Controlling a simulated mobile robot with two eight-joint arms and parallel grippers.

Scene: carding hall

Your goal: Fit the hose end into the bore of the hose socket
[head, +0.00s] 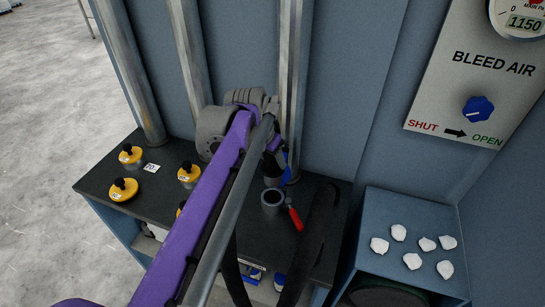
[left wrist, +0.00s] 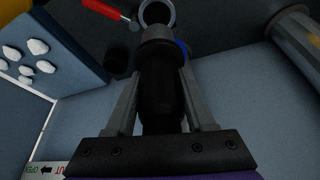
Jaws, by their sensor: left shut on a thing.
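The hose socket (head: 272,207) is a short grey upright ring with an open dark bore, standing on the dark bench. A red-handled lever (head: 296,218) is beside it. My left gripper (head: 271,150), on the purple arm, is shut on the dark hose end (head: 272,168), just behind and above the socket. In the left wrist view the hose end (left wrist: 160,88) lies between the fingers, with a grey collar at its tip. The socket's rim (left wrist: 172,14) shows just beyond that tip, and its bore looks empty. Any gap between them is hard to judge. My right gripper is out of view.
Yellow discs with black knobs (head: 123,189) stand on the left of the bench (head: 235,205). Grey pipes (head: 291,80) rise behind it. A black hose (head: 316,235) curves just right of the socket. A blue box (head: 380,206) with several white lumps is further right.

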